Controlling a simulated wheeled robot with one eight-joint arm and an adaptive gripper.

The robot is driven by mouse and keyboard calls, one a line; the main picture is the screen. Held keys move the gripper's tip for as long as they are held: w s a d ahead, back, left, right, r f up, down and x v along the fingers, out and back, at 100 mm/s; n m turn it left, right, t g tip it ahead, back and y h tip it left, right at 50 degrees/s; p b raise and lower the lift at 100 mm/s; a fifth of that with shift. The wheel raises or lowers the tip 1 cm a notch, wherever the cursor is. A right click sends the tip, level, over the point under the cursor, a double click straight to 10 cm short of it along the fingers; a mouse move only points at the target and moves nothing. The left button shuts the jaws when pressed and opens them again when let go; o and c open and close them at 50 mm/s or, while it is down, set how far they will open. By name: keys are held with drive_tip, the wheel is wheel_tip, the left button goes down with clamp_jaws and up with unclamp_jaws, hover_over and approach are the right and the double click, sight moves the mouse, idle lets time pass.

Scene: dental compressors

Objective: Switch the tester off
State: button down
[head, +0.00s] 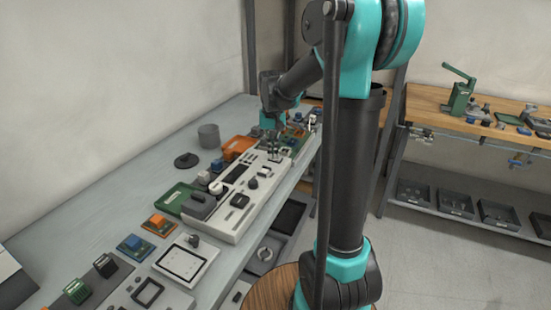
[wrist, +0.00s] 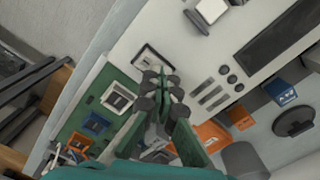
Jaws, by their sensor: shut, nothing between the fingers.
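The tester (head: 225,222) is a long pale panel on the grey bench, with a dark display, knobs and switches. In the wrist view its pale face (wrist: 190,50) fills the upper middle, with a long dark display (wrist: 280,35) and small round buttons and slots. My gripper (head: 273,158) is over the tester's far end, fingers pointing down. In the wrist view my gripper (wrist: 160,82) is shut and empty. Its fingertips partly cover a black-framed switch (wrist: 148,54) at the panel's edge. I cannot tell whether they touch it, nor which way it is set.
A green board (wrist: 108,90) with small modules adjoins that end of the tester. An orange tray (head: 238,147), a grey cylinder (head: 209,136) and a dark disc (head: 187,160) stand behind. Loose switch modules (head: 135,246) lie nearer. A wooden bench (head: 430,105) stands right.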

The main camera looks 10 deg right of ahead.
drive_tip(key=shift+r, duration=3.5)
